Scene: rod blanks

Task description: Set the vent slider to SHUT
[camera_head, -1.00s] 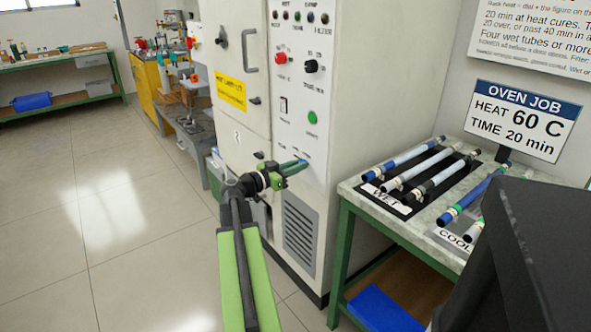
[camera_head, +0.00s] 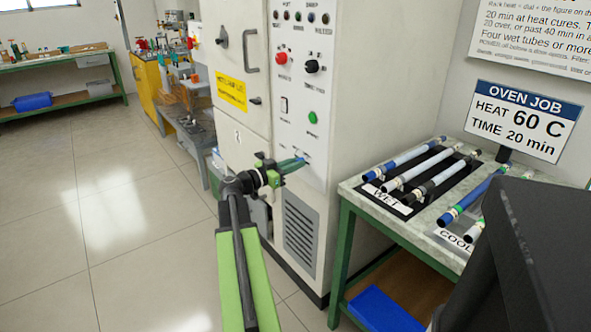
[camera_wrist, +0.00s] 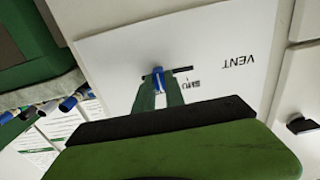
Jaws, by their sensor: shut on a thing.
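The vent slider is a small blue knob (camera_wrist: 158,76) in a short dark slot (camera_wrist: 182,69) on the oven's white panel. In the wrist view the panel is upside down, with the word VENT (camera_wrist: 238,62) to the right. A partly covered label reading "SHU" (camera_wrist: 194,83) lies near the slot's right end. The knob stands nearer the slot's left end. My gripper (camera_wrist: 159,88) is shut on the knob, its green fingers on either side. The head view shows my gripper (camera_head: 297,162) low on the oven (camera_head: 318,185) panel; the slot is hidden there.
Above my gripper are a green button (camera_head: 313,117), a black dial (camera_head: 312,66) and a red knob (camera_head: 282,58). A table (camera_head: 350,197) with rods on racks stands right of the oven. The floor at left is clear.

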